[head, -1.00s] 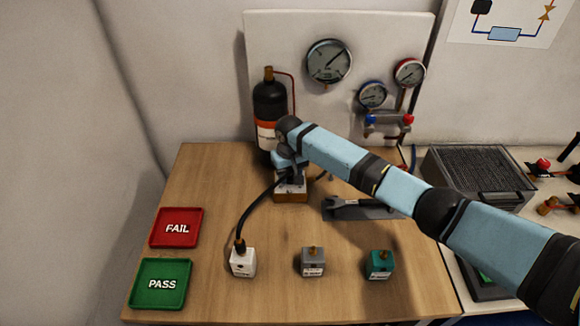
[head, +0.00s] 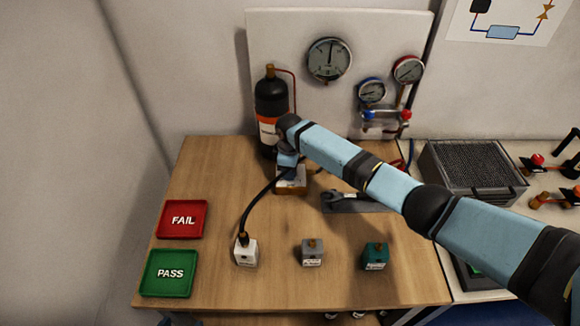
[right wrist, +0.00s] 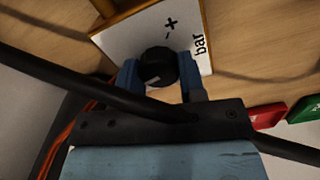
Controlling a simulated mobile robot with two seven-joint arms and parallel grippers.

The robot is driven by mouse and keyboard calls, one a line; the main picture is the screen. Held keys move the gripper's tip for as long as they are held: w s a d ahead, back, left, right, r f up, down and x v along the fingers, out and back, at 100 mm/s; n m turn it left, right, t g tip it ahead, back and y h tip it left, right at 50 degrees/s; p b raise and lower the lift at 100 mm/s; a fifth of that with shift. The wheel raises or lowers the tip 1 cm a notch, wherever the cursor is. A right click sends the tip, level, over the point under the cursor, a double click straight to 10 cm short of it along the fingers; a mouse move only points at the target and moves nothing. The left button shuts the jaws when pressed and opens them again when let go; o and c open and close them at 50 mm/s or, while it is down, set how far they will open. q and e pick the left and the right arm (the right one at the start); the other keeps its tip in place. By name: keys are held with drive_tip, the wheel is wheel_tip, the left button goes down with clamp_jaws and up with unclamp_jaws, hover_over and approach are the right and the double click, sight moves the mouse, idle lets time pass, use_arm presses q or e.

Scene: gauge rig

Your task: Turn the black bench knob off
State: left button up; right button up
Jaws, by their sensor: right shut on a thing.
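The black bench knob (right wrist: 158,64) sits on a white-topped box marked "- +" and "bar" in the right wrist view. Two blue fingers of my right gripper (right wrist: 160,78) are closed around it, one on each side. In the head view the box (head: 291,184) stands at the back of the wooden bench, and my right gripper (head: 287,161) is over it, pointing down. The knob is hidden there by my wrist. The large gauge (head: 329,60) on the back panel has its needle pointing about straight up. My left gripper is not in view.
A black hose runs from the box to a white block (head: 246,252). Grey (head: 312,253) and teal (head: 375,257) blocks stand to its right. FAIL (head: 182,219) and PASS (head: 168,273) trays lie left. A black bottle (head: 271,105) stands behind; a wrench (head: 350,199) lies right.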

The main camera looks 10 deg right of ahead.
drive_tip(key=n, duration=0.5)
drive_tip(key=shift+s+n, duration=0.1)
drive_tip(key=shift+n, duration=0.3)
drive_tip(key=n, duration=0.5)
drive_tip(key=shift+s, duration=0.1)
drive_tip(key=n+b, duration=0.1)
drive_tip(key=n, duration=0.4)
drive_tip(key=shift+n, duration=0.4)
drive_tip(key=n+b, duration=0.1)
drive_tip(key=n, duration=0.4)
drive_tip(key=shift+d, duration=0.15)
drive_tip(key=shift+n, duration=0.3)
drive_tip(key=o, duration=0.9)
drive_tip(key=shift+s, duration=0.1)
wheel_tip(320, 180, up, 14)
drive_tip(key=shift+f+b, duration=0.1)
drive_tip(key=shift+b, duration=0.6)
